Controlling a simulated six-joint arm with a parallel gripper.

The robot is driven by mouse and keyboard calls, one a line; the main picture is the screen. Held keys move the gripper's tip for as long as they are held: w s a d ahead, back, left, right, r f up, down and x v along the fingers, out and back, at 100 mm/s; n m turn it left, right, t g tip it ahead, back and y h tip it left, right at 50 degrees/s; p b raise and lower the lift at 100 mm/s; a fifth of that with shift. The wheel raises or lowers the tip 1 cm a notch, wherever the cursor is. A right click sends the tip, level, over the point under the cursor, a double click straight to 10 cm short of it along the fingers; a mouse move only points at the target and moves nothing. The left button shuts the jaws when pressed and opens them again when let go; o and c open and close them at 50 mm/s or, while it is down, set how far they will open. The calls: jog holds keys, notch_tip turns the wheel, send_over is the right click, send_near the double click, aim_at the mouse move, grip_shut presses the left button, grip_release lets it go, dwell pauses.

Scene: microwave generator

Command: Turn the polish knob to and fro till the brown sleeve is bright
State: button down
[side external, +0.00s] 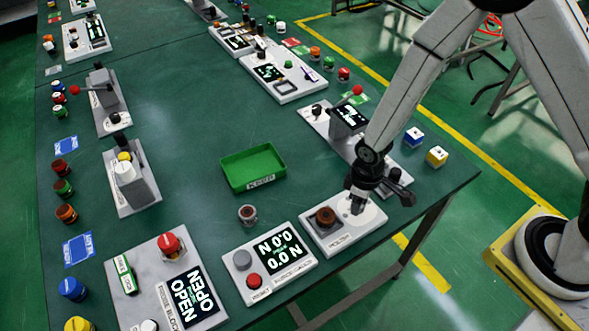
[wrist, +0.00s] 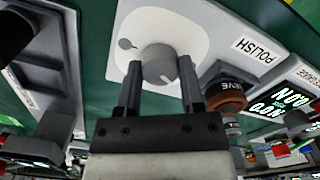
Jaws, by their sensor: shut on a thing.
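The polish unit (side external: 318,238) is a white plate near the table's right edge; its POLISH label (wrist: 256,50) shows in the wrist view. Its grey round knob (wrist: 160,62) stands between the two fingers of my gripper (wrist: 161,80), which is shut on it. In the side view my gripper (side external: 356,204) comes down over the knob and mostly hides it. The brown sleeve (side external: 325,216) sits on a dark holder on the same plate, left of my gripper. In the wrist view the sleeve (wrist: 228,103) looks dull brown, just right of the right finger.
A gauge unit (side external: 268,262) with a lit display stands left of the polish unit, with a small brown-topped cylinder (side external: 247,213) behind it. A green tray (side external: 252,167) lies mid-table. A lever unit (side external: 345,130) stands close behind my gripper.

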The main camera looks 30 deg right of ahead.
jog(key=shift+w, duration=0.1)
dwell(0.3)
jog(key=shift+c, duration=1.1)
grip_release()
jog(key=shift+r, duration=0.15)
jog(key=shift+r, duration=3.75)
